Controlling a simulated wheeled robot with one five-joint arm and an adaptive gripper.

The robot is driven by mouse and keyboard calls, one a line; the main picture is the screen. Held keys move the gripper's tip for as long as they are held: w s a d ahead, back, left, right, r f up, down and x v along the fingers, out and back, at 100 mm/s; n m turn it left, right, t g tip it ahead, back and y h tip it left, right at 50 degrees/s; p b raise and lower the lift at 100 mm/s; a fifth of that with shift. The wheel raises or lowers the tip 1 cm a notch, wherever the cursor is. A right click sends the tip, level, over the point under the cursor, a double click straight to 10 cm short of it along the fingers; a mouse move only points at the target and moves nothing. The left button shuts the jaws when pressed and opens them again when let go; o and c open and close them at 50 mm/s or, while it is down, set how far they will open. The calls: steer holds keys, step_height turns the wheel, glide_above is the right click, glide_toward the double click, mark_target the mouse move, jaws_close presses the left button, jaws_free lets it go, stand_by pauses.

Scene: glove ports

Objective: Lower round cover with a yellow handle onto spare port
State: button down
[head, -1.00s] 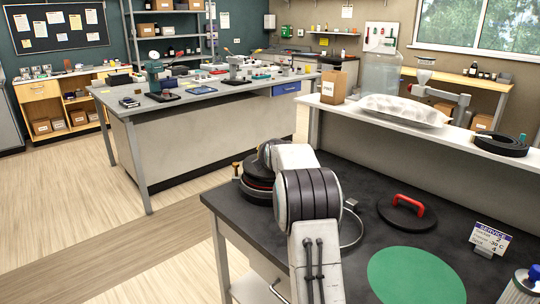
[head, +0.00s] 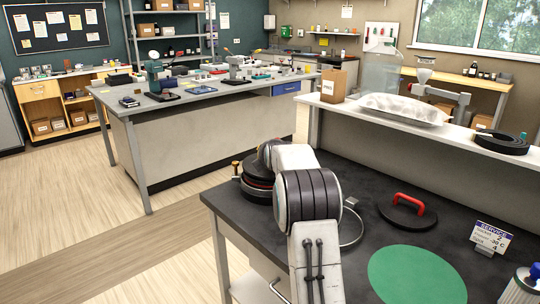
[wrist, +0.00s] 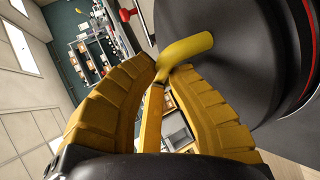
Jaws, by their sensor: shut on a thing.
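The round cover is a dark disc filling the right of the wrist view (wrist: 240,60), with a bent yellow handle (wrist: 188,48) on its face. My gripper (wrist: 163,75) has its two yellow ribbed fingers closed around this handle. In the head view the black cover (head: 257,172) shows left of my arm, over a round black port (head: 257,193) with a red ring at the counter's left end. My arm hides part of both and the gripper there. I cannot tell whether the cover touches the port.
A black cover with a red handle (head: 402,213) lies on the dark counter. A metal ring (head: 352,240) is beside my arm. A green round mat (head: 415,276) and a service sign (head: 491,236) are to the right. A raised shelf behind holds a wrapped bag (head: 402,108).

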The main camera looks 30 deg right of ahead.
steer(key=shift+f, duration=0.3)
steer(key=c, duration=1.3)
jaws_free()
steer(key=shift+f, duration=0.15)
steer(key=shift+s, duration=0.1)
steer(key=v, duration=1.2)
